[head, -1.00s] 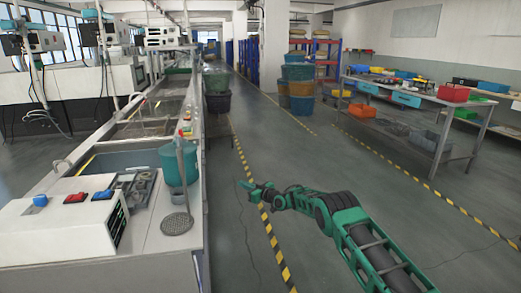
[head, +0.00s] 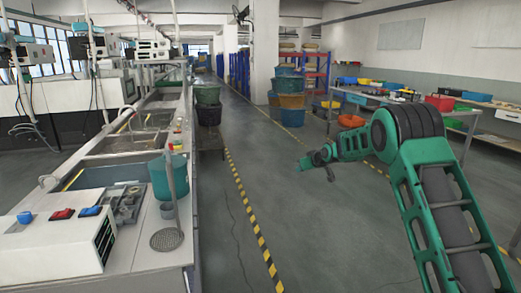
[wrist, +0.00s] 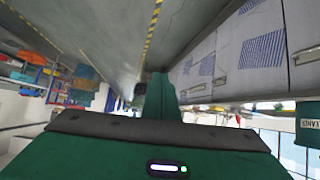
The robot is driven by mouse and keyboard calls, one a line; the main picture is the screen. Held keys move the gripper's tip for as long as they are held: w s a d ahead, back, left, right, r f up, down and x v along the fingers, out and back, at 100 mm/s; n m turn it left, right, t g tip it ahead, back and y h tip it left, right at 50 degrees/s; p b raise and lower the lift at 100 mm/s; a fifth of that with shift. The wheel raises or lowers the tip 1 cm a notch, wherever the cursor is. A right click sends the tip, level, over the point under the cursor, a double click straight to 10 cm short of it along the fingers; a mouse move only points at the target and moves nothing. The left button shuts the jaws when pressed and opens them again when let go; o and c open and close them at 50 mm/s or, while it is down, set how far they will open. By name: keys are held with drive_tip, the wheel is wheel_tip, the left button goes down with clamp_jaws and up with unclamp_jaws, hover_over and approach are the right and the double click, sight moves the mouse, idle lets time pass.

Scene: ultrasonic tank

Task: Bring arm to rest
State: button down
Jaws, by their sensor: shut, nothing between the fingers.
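My green arm reaches in from the lower right in the head view, raised and bent over the open floor. My gripper (head: 316,162) is at its far end, pointing left over the aisle, small in the picture. It is shut and holds nothing. In the wrist view the green gripper body (wrist: 160,100) fills the lower middle, and the picture there is tilted upside down. Nothing touches the gripper.
The tank bench (head: 185,245) runs along the left, with a teal bucket (head: 168,176) and a control box (head: 60,232) on it. A worktable (head: 352,97) with bins stands at the right. Stacked tubs (head: 290,97) stand farther back. The aisle floor (head: 290,225) is clear.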

drive_tip(key=s+d+r+m+g+h, duration=0.1)
drive_tip(key=s+d+r+m+h, duration=0.15)
drive_tip(key=s+d, duration=0.65)
drive_tip(key=s+d+r+m+g+h, duration=0.15)
drive_tip(key=s+d+r, duration=0.35)
drive_tip(key=s, duration=0.7)
drive_tip(key=s+d+r+m+g+h, duration=0.1)
drive_tip(key=s+d+r+m+g, duration=0.1)
drive_tip(key=s+d, duration=0.75)
drive_tip(key=s+f+m+g, duration=0.2)
drive_tip(key=s, duration=1.9)
drive_tip(key=s+f+m+g+y, duration=0.1)
drive_tip(key=s+f+m+g, duration=0.1)
drive_tip(key=s, duration=1.9)
drive_tip(key=shift+s+a+f+m+g, duration=0.35)
drive_tip(key=shift+a+f+m+g, duration=0.05)
drive_tip(key=shift+m+g, duration=0.3)
